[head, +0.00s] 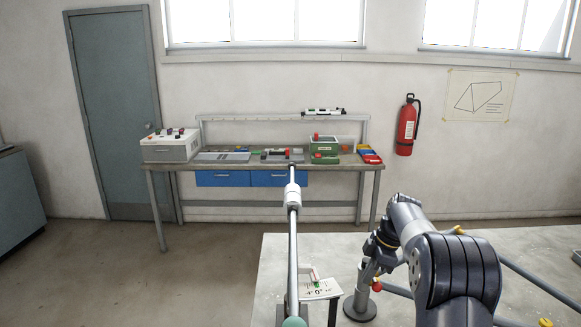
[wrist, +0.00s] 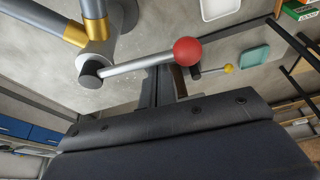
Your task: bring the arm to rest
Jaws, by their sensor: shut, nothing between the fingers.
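My gripper (wrist: 160,82) shows in the wrist view as dark, narrow fingers beyond the wide dark body at the bottom. The fingers are shut and empty. Just beyond them, a lever with a red ball (wrist: 187,51) reaches across from a grey hub; its rod passes close to the fingertips, and I cannot tell whether they touch. In the head view, my dark arm bends down over the right-hand table (head: 272,268). The red ball (head: 377,287) shows there beside a grey post with a round base. My fingertips are not clear in that view.
A long grey tube (head: 292,245) stands out in front, left of my arm. A small label plate (head: 320,290) is beside it. Another lever has a yellow ball (wrist: 228,68). A workbench (head: 225,165) stands along the wall. The floor at left is clear.

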